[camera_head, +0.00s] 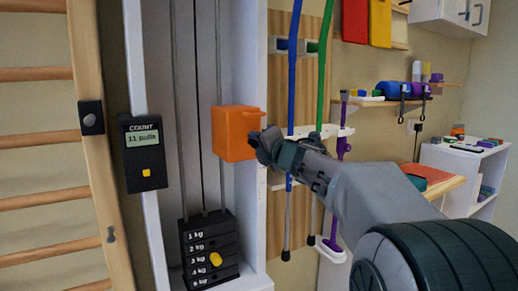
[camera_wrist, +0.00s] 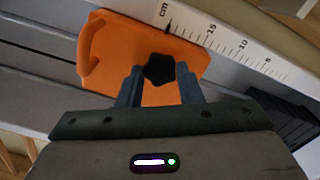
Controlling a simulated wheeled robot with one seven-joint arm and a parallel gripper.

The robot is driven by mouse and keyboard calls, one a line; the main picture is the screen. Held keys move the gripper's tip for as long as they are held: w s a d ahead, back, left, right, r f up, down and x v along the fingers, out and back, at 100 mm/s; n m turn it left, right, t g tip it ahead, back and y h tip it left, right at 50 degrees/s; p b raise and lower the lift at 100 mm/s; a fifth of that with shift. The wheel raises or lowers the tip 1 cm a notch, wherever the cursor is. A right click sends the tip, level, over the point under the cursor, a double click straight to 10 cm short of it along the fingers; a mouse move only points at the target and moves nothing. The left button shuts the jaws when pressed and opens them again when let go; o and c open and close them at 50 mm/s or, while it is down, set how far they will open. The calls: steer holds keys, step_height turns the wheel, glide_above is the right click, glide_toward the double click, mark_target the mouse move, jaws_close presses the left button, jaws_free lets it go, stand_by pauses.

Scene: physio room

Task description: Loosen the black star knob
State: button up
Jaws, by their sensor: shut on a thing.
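The black star knob (camera_wrist: 159,70) sits on the face of an orange block (camera_wrist: 112,45) in the wrist view. The orange block also shows in the head view (camera_head: 234,133), on the white upright of a weight-stack machine. My gripper (camera_wrist: 158,84) is shut on the knob, with a finger on each side of it. In the head view my gripper (camera_head: 266,147) reaches the block's right side from the right, and the knob is mostly hidden by the fingers there.
A white centimetre scale (camera_wrist: 225,45) runs along the upright beside the block. A black counter (camera_head: 142,152) reads "11 pulls". The weight stack (camera_head: 210,250) stands below left. Blue and green poles (camera_head: 291,80) hang close behind my gripper. Wooden wall bars (camera_head: 95,130) stand at left.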

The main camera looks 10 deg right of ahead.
steer(key=shift+n, duration=0.4)
steer(key=o, duration=1)
steer(key=shift+c, duration=0.2)
steer(key=p+v, duration=0.1)
steer(key=v, duration=1.3)
steer(key=shift+r, duration=0.1)
